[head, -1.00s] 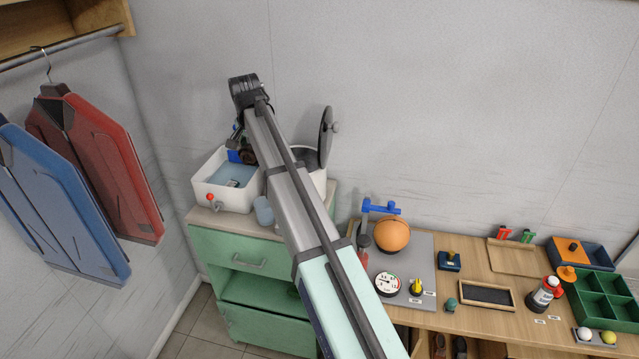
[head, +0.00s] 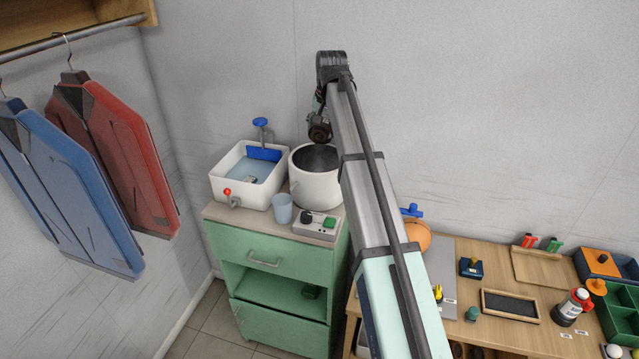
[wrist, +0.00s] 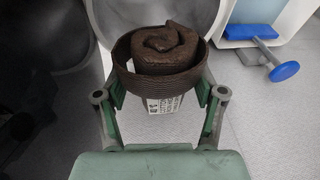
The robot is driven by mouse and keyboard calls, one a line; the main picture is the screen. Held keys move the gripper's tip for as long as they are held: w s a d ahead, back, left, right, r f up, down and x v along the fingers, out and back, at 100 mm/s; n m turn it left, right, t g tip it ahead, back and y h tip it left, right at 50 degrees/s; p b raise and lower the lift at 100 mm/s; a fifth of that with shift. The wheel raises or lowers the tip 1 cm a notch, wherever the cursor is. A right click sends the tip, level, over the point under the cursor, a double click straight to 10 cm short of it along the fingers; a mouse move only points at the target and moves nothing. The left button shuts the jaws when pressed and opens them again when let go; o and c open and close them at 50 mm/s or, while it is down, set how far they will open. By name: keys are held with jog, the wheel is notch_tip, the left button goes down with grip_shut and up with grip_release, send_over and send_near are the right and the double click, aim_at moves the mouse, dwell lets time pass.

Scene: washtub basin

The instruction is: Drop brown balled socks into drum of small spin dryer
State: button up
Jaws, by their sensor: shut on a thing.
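My gripper (head: 320,118) hangs from the arm's end over the back of the spin dryer (head: 313,190). The dryer is a white round tub, and its dark grey drum (head: 318,158) is open at the top. The gripper is shut on the brown balled socks (wrist: 165,48), a rolled bundle with a ribbed band and a small printed label. In the head view the socks (head: 320,132) are a small dark ball above the drum's far rim, apart from its floor. My arm hides the dryer's right side and its lid.
The bench at right holds several items.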

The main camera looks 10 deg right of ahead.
jog(key=shift+f+b, duration=0.75)
jog(key=shift+f, duration=1)
jog(key=o, duration=1.2)
notch_tip(320, 180, up, 10)
jog(key=shift+r, duration=0.1)
